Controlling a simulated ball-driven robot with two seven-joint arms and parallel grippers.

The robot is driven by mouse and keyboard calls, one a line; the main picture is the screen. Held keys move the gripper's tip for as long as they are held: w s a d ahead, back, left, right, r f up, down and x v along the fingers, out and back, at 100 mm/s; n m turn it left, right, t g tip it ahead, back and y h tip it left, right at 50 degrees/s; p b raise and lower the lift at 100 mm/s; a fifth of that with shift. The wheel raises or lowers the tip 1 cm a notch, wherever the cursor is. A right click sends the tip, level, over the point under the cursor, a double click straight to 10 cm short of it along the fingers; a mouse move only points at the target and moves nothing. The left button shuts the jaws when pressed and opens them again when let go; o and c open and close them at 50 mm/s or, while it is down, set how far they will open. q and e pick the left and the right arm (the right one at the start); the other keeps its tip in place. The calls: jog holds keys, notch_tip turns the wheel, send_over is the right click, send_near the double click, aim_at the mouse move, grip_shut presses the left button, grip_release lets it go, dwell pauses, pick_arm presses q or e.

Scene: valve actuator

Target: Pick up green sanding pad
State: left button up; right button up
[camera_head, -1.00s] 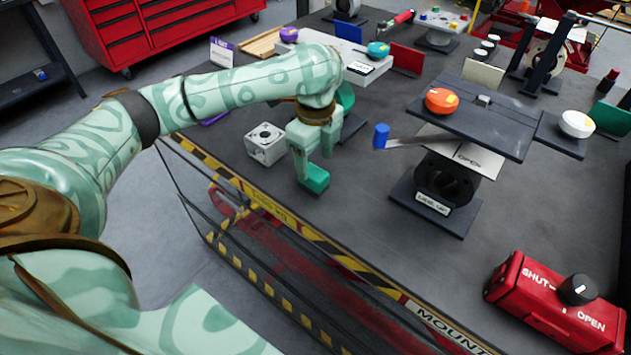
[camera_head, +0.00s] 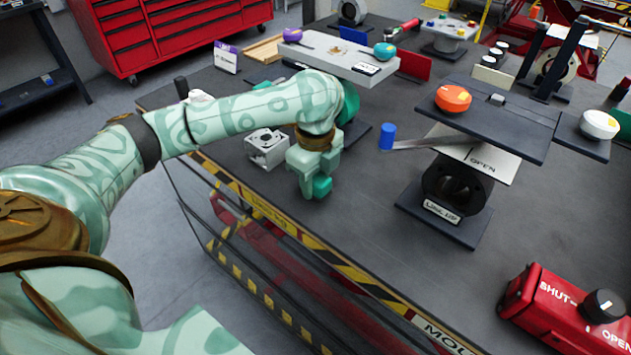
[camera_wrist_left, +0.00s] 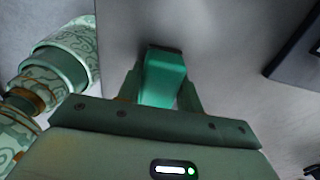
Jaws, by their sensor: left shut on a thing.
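The green sanding pad (camera_head: 323,186) is a small teal-green block. It shows at the fingertips of my left gripper (camera_head: 308,186) in the head view, over the dark tabletop near its front edge. In the left wrist view the pad (camera_wrist_left: 162,82) sits between the two fingers of my left gripper (camera_wrist_left: 160,92), which are shut on it. Its far end is dark. I cannot tell whether the pad touches the table. My right gripper is not in view.
A grey metal block (camera_head: 266,148) stands close left of the gripper. To the right are a valve with a blue-tipped lever (camera_head: 388,136) and a red SHUT/OPEN box (camera_head: 550,312). The striped table edge (camera_head: 290,228) runs in front. Table between gripper and valve is clear.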

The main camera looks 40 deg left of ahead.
aim_at(316, 176)
pick_arm(q)
jog(key=shift+r, duration=0.1)
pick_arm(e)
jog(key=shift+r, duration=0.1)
